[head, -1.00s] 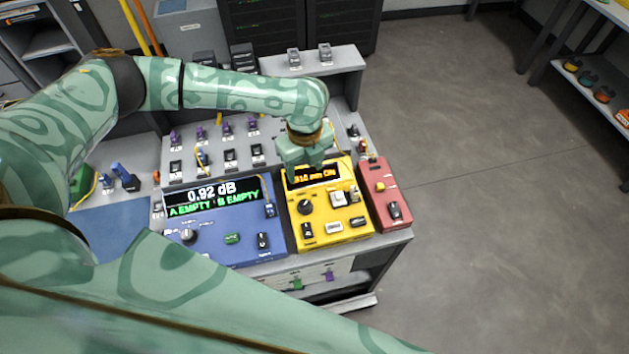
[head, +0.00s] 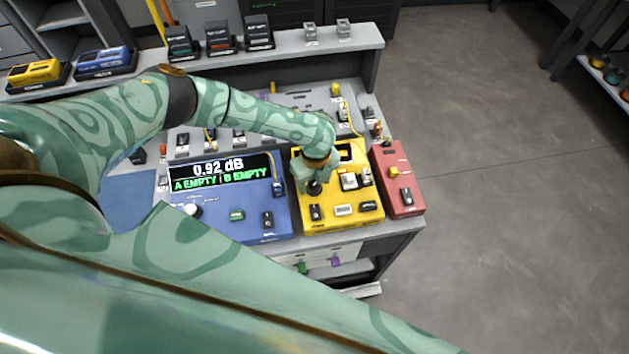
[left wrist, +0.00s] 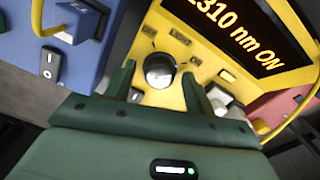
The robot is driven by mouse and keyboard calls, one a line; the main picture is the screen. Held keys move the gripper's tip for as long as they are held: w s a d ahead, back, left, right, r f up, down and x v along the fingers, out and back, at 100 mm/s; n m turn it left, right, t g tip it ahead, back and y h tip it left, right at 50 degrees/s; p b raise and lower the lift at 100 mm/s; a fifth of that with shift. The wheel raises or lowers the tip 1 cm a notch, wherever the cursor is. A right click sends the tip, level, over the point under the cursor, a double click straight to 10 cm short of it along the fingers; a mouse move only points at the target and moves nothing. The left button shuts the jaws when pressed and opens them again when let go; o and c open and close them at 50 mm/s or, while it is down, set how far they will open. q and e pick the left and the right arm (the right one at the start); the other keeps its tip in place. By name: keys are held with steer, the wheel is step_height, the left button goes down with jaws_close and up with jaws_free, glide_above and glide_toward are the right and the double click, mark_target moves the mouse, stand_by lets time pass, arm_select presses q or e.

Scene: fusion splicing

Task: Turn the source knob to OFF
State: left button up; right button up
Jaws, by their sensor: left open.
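The yellow source box (head: 340,222) stands between a blue meter box and a red box. Its round black source knob (left wrist: 158,70) shows in the left wrist view, and it is partly hidden by my gripper in the head view (head: 313,189). The box's display (left wrist: 238,32) reads "310 nm ON", its left edge cut off. My left gripper (head: 315,176) is over the knob, pointing down. In the left wrist view its two green fingers (left wrist: 159,74) are open, one on each side of the knob. I cannot tell whether they touch it. My right gripper is not in view.
The blue box (head: 215,225) on the left reads 0.92 dB, A EMPTY, B EMPTY. The red box (head: 398,180) is close on the right. Small switches and a white button (head: 349,181) sit near the knob. Open floor lies to the right.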

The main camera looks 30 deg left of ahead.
arm_select(q)
steer(key=shift+c, duration=0.3)
steer(key=c, duration=0.9)
steer(key=shift+s+r+n+p, duration=0.1)
steer(key=shift+r+n+p, duration=0.05)
steer(key=shift+n+p, duration=1.5)
steer(key=n+p, duration=0.3)
steer(key=n, duration=0.2)
steer(key=shift+n, duration=0.35)
steer(key=n+p, duration=0.2)
steer(key=n, duration=0.2)
steer(key=shift+n, duration=0.3)
steer(key=n+p, duration=0.1)
steer(key=n, duration=0.3)
steer(key=shift+a+h+p, duration=0.1)
steer(key=shift+h+p, duration=0.2)
steer(key=shift+p, duration=0.1)
steer(key=shift+n, duration=0.3)
